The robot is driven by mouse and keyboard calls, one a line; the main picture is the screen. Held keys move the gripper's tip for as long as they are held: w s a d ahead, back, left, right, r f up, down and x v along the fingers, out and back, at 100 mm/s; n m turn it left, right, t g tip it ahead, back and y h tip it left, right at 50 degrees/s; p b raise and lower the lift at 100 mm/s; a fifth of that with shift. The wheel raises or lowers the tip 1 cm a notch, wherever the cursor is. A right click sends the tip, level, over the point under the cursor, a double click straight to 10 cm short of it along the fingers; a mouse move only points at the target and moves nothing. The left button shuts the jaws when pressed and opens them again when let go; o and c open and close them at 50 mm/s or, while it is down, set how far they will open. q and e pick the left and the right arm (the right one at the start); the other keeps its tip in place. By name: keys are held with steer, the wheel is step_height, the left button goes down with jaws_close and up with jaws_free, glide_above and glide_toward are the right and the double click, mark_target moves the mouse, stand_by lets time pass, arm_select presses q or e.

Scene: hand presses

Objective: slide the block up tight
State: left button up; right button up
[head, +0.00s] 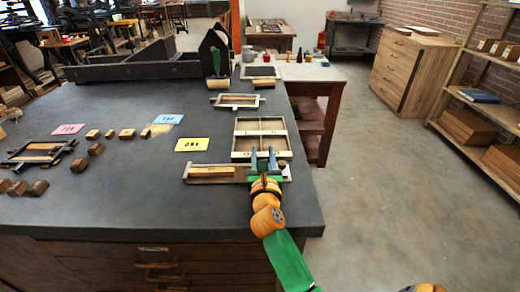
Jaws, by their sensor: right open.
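A long tan wooden block (212,172) lies in a narrow, low wooden tray (228,179) near the front right of the dark bench, toward the tray's left part. My right gripper (263,160) comes in from the lower right and is over the tray's right part, to the right of the block and apart from it. Its two blue-grey fingers are spread, with nothing seen between them. They hide some of the tray's right end; whether they touch it I cannot tell. My left gripper is not in view.
A divided wooden frame (260,121) stands just behind the tray. A yellow card (191,145), a blue card (168,119) and a pink card (68,129) lie leftward, near several small wooden blocks. The bench front (150,208) is clear.

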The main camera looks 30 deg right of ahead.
steer(key=shift+s, duration=0.1)
jaws_close()
steer(key=shift+a, duration=0.1)
stand_by(1.1)
